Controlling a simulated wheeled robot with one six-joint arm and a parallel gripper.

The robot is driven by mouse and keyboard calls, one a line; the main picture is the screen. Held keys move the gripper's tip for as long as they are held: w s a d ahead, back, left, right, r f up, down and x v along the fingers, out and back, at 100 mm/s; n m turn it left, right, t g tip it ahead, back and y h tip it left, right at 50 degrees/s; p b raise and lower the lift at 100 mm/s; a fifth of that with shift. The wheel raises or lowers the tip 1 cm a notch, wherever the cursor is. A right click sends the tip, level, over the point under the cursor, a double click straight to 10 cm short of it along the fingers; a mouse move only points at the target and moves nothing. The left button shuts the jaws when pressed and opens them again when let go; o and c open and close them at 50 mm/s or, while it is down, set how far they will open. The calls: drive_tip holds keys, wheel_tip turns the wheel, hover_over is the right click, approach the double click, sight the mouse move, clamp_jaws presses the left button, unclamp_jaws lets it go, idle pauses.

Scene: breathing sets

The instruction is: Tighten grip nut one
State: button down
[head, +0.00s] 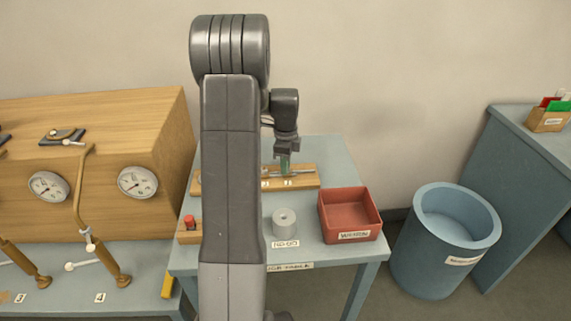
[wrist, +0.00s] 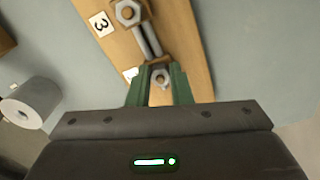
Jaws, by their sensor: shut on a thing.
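A wooden board (head: 306,180) lies on the blue-grey table and carries grey metal fittings and small white number labels. In the wrist view, a hex nut (wrist: 128,12) sits near the label 3 (wrist: 101,24), and metal rods run from it toward my fingers. My gripper (head: 284,165) points down at the board. Its green fingers, also in the wrist view (wrist: 160,80), are shut around a small grey nut (wrist: 160,74) with a brownish centre. The label beside that nut is mostly hidden, so its number cannot be read.
A red bin (head: 350,213) stands right of the board, and a grey cylinder (head: 284,222) stands in front of it. A red-topped piece (head: 190,222) is at left. A wooden gauge cabinet (head: 100,140) stands further left. A blue tub (head: 445,240) is on the floor at right.

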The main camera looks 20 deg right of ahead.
drive_tip(key=shift+w+r+m, duration=0.1)
drive_tip(key=shift+m, duration=0.3)
drive_tip(key=c, duration=1.3)
unclamp_jaws()
wheel_tip(320, 180, up, 14)
